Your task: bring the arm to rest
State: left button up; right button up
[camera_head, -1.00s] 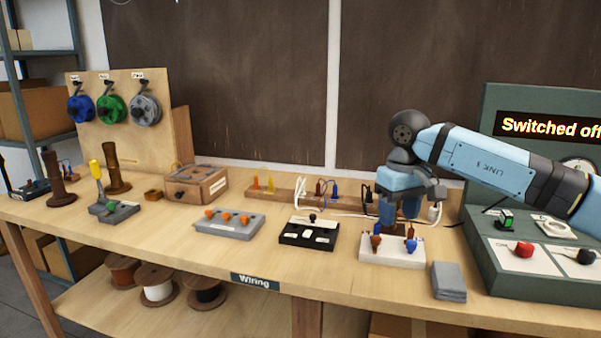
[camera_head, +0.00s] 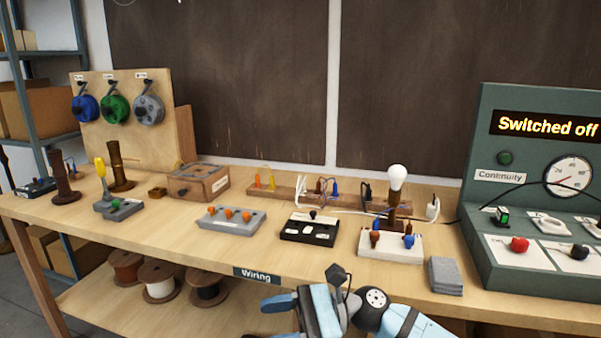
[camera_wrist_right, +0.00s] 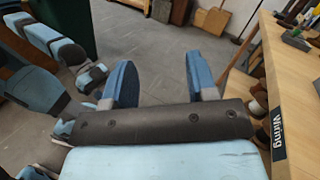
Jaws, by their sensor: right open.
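My right gripper (camera_head: 276,316) is low at the bottom centre of the head view, in front of the bench edge under the Wiring label. It is open and empty. In the right wrist view its two blue fingers (camera_wrist_right: 160,82) stand apart with only grey floor between them. The bench tops out to its right in that view. Parts of my other arm (camera_wrist_right: 60,55) show at the left of the wrist view; the state of its gripper is not clear. A lit-looking white bulb (camera_head: 397,178) stands upright in a holder behind the white terminal block (camera_head: 391,247).
The wooden bench (camera_head: 150,237) carries a grey block (camera_head: 231,220), a black switch block (camera_head: 309,229), grey plates (camera_head: 446,276) and a green test panel (camera_head: 500,153) reading "Switched off". Wire spools (camera_head: 158,282) sit on the shelf below. The floor (camera_wrist_right: 150,50) ahead is open.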

jog(key=s+d+f+n+t+h, duration=0.1)
jog(key=d+f+n+t+h, duration=0.35)
jog(key=n+t, duration=0.9)
jog(key=s+d+f+n+t+h, duration=0.15)
jog(key=d+f+n+t, duration=0.65)
jog(key=n, duration=1)
jog(key=s+d+f+m+g+h, duration=0.3)
jog(key=s+d+f+m+h, duration=0.15)
jog(key=s+f+m, duration=0.35)
jog(key=s+d+f+m+g+h, duration=0.35)
jog(key=s+d+f+m, duration=0.2)
jog(key=m, duration=0.45)
pick_arm(q)
notch_tip(320, 180, up, 17)
jog(key=s+a+y+p, duration=0.1)
jog(key=a+p, duration=0.1)
jog(key=p, duration=2.4)
jog(key=shift+s+f+g, duration=0.2)
jog(key=shift+s+g, duration=0.1)
jog(key=shift+g, duration=0.1)
pick_arm(e)
notch_tip(320, 180, up, 16)
jog(key=s+h, duration=0.1)
jog(key=shift+s+d+r+n+t, duration=0.25)
jog(key=shift+d+n+t, duration=0.1)
jog(key=shift+d, duration=0.1)
